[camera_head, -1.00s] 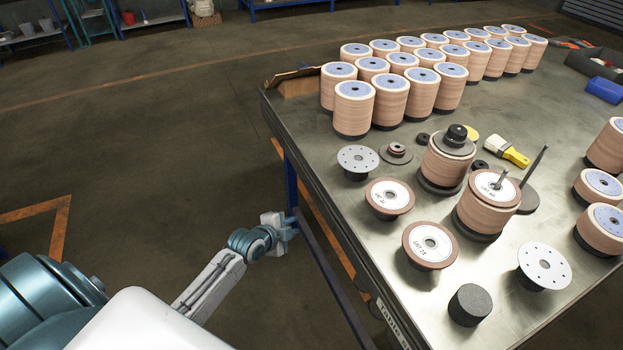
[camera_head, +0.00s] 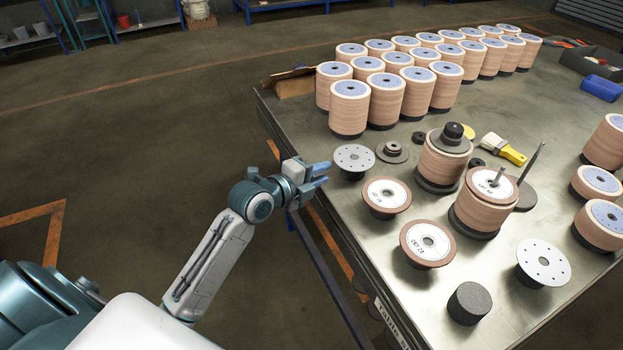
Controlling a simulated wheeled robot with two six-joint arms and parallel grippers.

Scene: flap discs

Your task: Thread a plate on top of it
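A round metal plate with small holes (camera_head: 352,157) rests on a dark support near the table's left edge. A similar plate (camera_head: 545,261) rests on a support at the front right. A flap disc stack (camera_head: 482,211) with a white-labelled top and a spindle sticking up stands mid-table. Behind it is another stack (camera_head: 440,165) capped by a grey plate and black knob. My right gripper is not in view.
Two labelled discs (camera_head: 386,194) (camera_head: 428,242) sit on supports at front left. A black cylinder (camera_head: 469,302) stands at the front. Rows of disc stacks (camera_head: 387,98) fill the back. A yellow brush (camera_head: 504,149), blue box (camera_head: 602,88) and more stacks (camera_head: 602,224) lie right.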

